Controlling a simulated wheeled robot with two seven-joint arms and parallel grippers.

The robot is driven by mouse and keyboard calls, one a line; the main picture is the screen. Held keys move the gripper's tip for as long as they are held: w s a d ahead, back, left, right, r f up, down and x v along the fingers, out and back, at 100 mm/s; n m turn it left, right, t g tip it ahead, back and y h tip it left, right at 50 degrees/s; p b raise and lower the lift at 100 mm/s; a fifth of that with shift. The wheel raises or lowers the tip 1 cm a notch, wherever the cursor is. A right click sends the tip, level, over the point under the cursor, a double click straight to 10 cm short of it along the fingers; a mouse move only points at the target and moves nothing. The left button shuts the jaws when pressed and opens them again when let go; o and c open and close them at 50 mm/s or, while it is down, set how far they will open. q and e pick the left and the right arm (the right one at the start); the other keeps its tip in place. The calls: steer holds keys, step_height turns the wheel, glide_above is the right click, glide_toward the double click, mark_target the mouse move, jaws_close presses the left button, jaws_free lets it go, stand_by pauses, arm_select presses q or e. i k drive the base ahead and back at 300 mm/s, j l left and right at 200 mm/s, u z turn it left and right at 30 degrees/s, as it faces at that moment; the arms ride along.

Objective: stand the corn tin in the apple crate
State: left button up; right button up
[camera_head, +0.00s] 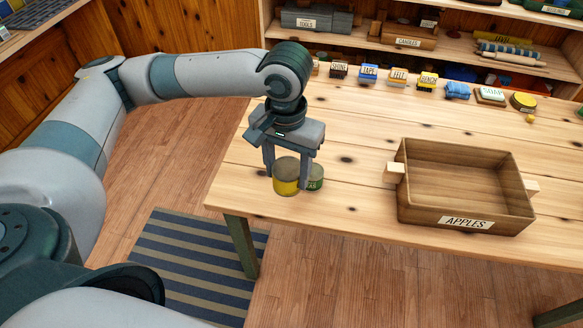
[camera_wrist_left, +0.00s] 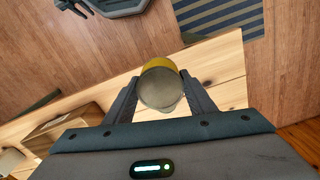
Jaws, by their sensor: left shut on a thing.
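The yellow tin (camera_head: 286,185), which I take for the corn tin, stands upright near the table's front left edge; no label is readable. My left gripper (camera_head: 287,177) points down over it and is shut on it, one finger on each side. In the left wrist view the tin's grey lid (camera_wrist_left: 160,90) shows between the fingers. I cannot tell whether the tin touches the table. The wooden apple crate (camera_head: 418,213), labelled APPLES, is to the right, open on top and empty. My right gripper is not seen.
A green tin (camera_head: 315,178) is close behind and right of the yellow tin, partly hidden by it. Several small labelled goods, such as a yellow box (camera_head: 428,82), line the table's back. The table (camera_head: 350,195) is bare between the tins and the crate, whose block handle (camera_head: 394,173) sticks out left.

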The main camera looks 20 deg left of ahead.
mark_target(482, 187)
steer(key=i+l+z, duration=0.1)
steer(key=l, duration=0.35)
steer(key=i+l+z, duration=0.15)
steer(key=l, duration=0.25)
steer(key=i+l+z, duration=0.1)
steer(key=l, duration=0.3)
steer(key=i+l+z, duration=0.1)
steer(key=l, duration=0.3)
steer(key=i+l+z, duration=0.15)
steer(key=l, duration=0.25)
steer(key=i, duration=0.1)
